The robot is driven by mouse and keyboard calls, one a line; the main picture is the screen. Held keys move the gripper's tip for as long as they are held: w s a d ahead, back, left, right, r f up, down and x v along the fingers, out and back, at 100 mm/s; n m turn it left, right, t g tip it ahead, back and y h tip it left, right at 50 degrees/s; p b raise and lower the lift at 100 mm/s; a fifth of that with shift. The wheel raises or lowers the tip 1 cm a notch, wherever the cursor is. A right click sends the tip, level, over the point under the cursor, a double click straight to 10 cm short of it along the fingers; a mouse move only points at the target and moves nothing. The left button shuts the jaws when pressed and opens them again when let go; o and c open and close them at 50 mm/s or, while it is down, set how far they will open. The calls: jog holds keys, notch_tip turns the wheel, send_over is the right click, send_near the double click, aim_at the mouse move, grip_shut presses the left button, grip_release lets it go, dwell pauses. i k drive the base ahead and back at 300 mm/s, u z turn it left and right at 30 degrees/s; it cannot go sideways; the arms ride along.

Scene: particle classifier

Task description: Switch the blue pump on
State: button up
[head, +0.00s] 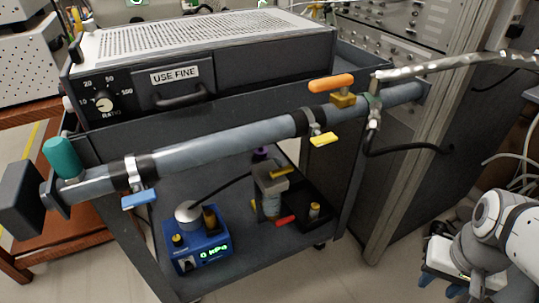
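The blue pump (203,247) is a small blue box on the lower shelf of the cart, below the long grey tube. Its green display reads "0 kPa" (215,251). A small dark switch (187,263) sits on its front face at the left. A round silver part, a yellow-topped knob and a brown-and-black fitting are on its top. A black hose leads from it to the right. My gripper (447,270) is at the lower right, far from the pump and low down. Its fingers are partly hidden and cut off, so its opening is unclear.
The long grey tube (215,150) crosses above the pump, with a blue lever (139,199), a yellow lever (323,139) and an orange handle (331,83). A black tray (301,208) with fittings stands right of the pump. A grey cabinet frame (400,170) stands between my arm and the cart.

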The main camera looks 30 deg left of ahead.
aim_at(190, 268)
jog(key=z, duration=0.1)
jog(key=k, duration=1.7)
jog(key=u, duration=1.3)
jog(key=i, duration=1.05)
jog(key=u, duration=0.25)
jog(key=k, duration=0.45)
jog(key=u, duration=0.15)
jog(key=i, duration=0.15)
jog(key=u, duration=0.1)
